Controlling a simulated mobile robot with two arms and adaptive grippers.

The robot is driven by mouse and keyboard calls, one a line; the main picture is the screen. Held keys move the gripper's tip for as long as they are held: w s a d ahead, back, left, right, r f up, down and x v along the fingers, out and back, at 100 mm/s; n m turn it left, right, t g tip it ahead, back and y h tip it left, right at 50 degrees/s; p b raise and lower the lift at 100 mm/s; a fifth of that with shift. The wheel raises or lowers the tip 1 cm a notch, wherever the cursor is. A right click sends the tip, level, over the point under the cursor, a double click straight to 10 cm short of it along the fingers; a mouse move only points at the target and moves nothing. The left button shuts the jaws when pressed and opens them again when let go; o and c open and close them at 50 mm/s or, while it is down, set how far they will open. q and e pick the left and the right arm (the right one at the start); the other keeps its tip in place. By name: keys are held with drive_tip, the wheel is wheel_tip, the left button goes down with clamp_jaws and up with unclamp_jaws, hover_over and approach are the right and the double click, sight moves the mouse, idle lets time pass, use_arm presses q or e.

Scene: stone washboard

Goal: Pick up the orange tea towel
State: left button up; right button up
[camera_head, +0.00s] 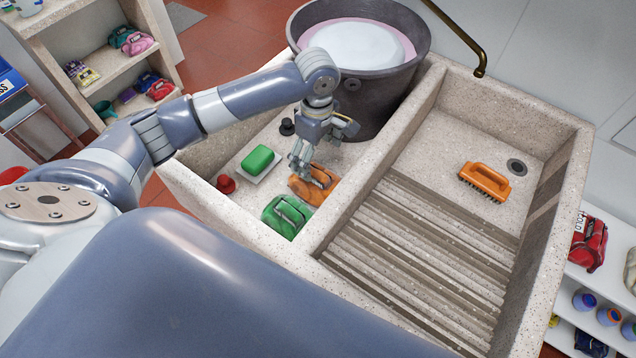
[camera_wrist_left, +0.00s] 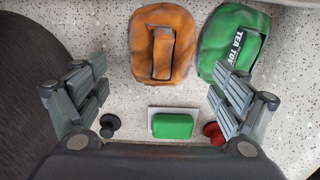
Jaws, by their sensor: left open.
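The orange tea towel (camera_head: 314,186) is a folded bundle with a strap, lying on the floor of the left stone basin. It also shows in the left wrist view (camera_wrist_left: 180,28), at the top middle. My left gripper (camera_head: 302,160) hangs over the basin, just above and behind the orange towel in the head view. In the left wrist view its two fingers (camera_wrist_left: 158,98) are wide apart with nothing between them, and the orange towel lies beyond the fingertips. A green tea towel (camera_head: 287,216) lies right beside the orange one; its label shows in the wrist view (camera_wrist_left: 233,45). My right gripper is not in view.
A green soap on a white dish (camera_head: 258,161), a red plug (camera_head: 226,184) and a black plug (camera_head: 287,127) sit in the same basin. A dark bucket (camera_head: 395,90) stands behind. The washboard basin at right holds an orange brush (camera_head: 485,181).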

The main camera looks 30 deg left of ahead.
sight(316, 172)
use_arm(q)
wheel_tip(316, 172, down, 10)
drive_tip(key=shift+s+a, duration=0.15)
drive_tip(key=c, duration=0.7)
